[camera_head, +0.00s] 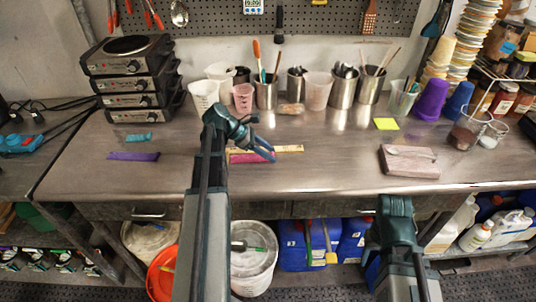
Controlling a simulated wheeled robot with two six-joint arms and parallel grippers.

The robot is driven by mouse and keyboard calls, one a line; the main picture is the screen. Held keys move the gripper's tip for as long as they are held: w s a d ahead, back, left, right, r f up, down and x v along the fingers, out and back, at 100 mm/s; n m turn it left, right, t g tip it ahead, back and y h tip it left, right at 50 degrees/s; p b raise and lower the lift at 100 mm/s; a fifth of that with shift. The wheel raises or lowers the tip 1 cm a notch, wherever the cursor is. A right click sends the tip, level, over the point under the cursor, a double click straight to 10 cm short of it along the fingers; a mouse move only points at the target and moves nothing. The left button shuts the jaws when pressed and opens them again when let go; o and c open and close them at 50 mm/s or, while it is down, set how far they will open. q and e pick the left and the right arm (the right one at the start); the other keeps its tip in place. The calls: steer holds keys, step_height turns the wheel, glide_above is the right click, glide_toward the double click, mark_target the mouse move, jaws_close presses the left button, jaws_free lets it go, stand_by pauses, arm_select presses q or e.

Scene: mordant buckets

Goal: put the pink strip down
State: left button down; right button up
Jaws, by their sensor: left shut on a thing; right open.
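The pink strip (243,158) is at the middle of the steel bench, in the head view. My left gripper (268,151) is shut on it near its right end. The strip is level, low over or on the bench top; I cannot tell whether it touches. A yellow strip (289,149) lies just behind it, partly hidden by my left gripper. A purple strip (133,156) and a small teal piece (138,137) lie to the left. My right gripper (395,203) is open and empty in front of the bench edge; its fingertips are hard to see.
Beakers and steel cups (266,94) of tools line the back of the bench (330,178). Stacked hotplates (130,70) stand left. A wrapped block (409,161), a yellow note (386,124) and purple cups (432,100) are right. The bench front between strips and block is clear.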

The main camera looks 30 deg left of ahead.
arm_select(q)
steer(key=shift+s+f+b, duration=0.35)
steer(key=shift+f+b, duration=0.2)
steer(key=shift+f, duration=0.05)
steer(key=shift+c, duration=1.8)
jaws_free()
steer(key=shift+d+r, duration=0.1)
steer(key=shift+r, duration=0.1)
steer(key=shift+r+p, duration=0.25)
steer(key=shift+p, duration=0.15)
steer(key=shift+a+r+p, duration=0.75)
steer(key=shift+r+p, duration=0.15)
steer(key=shift+p, duration=0.25)
steer(key=p+v, duration=0.6)
steer(key=v, duration=0.3)
steer(key=shift+s+a+r+p, duration=0.2)
steer(key=shift+s+a+p, duration=0.05)
steer(key=shift+p, duration=0.05)
